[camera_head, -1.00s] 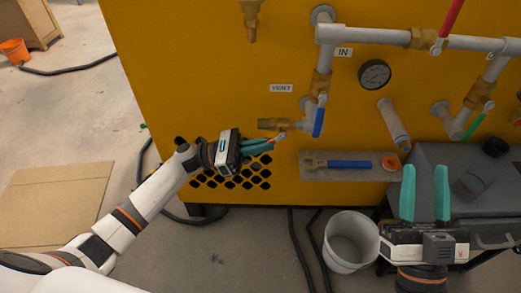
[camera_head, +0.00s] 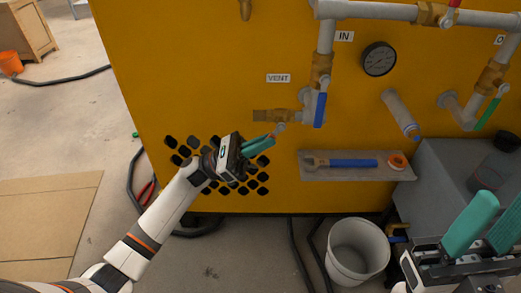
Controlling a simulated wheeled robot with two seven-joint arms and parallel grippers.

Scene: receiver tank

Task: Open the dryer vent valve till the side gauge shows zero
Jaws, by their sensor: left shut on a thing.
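The vent valve (camera_head: 275,115) is a brass fitting on the yellow panel, below the VENT label (camera_head: 278,78), with its open end facing left. A small handle (camera_head: 281,128) hangs beneath it. My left gripper (camera_head: 273,137) reaches in from the left and is shut on this handle; its teal fingers hide part of it. The round, dark-faced gauge (camera_head: 379,59) is right of the IN label; its needle is too small to read. My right gripper (camera_head: 490,225) is at the lower right, fingers apart, holding nothing visible.
A blue lever (camera_head: 320,110) hangs just right of the vent valve. A shelf (camera_head: 345,176) below holds a blue-handled wrench (camera_head: 350,163) and an orange tape roll (camera_head: 397,161). A white bucket (camera_head: 357,250) stands on the floor. A grey case (camera_head: 440,165) is at right.

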